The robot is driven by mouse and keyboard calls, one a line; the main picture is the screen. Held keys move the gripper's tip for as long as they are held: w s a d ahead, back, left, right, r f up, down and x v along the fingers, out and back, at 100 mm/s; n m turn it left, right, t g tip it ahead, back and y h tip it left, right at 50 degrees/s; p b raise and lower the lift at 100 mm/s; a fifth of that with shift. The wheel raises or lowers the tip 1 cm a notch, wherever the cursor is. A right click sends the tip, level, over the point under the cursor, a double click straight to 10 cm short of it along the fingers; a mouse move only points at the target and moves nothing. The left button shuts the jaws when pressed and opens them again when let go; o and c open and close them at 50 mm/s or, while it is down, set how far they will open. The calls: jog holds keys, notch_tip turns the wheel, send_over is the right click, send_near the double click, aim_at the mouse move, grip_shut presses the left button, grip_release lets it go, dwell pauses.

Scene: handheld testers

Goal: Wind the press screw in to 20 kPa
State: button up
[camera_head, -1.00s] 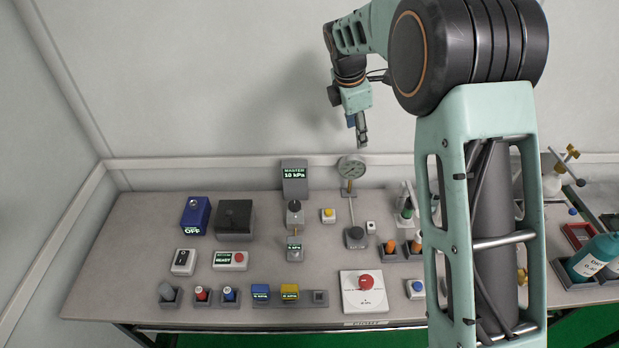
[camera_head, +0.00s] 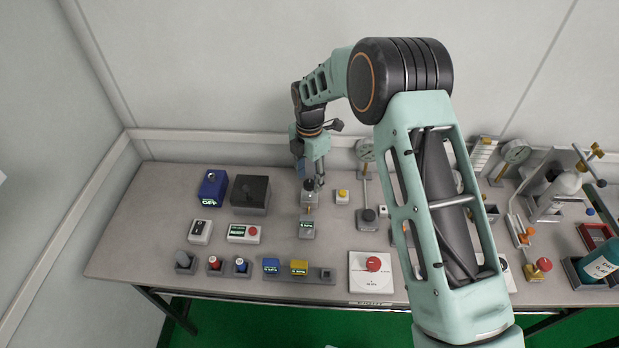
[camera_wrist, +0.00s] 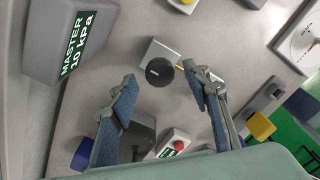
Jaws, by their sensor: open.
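A dark round knob on a grey block, which looks like the press screw (camera_head: 309,199), stands toward the back of the bench. In the wrist view the black knob top (camera_wrist: 160,71) lies between and a little beyond my open fingers, apart from both. My gripper (camera_head: 313,180) points down over it and partly hides it in the head view; its blue-padded fingers (camera_wrist: 160,90) are empty. The master display (camera_wrist: 80,45) reads 10 kPa in the wrist view; my arm hides it in the head view. A small screen block (camera_head: 307,227) stands in front, its digits too small to read surely.
A black box (camera_head: 250,194) and blue box (camera_head: 212,188) stand left. Bare bench lies between these.

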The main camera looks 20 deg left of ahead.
jog(key=shift+f, duration=0.65)
jog(key=c, duration=1.2)
jog(key=shift+o, duration=0.2)
jog(key=shift+m, duration=0.4)
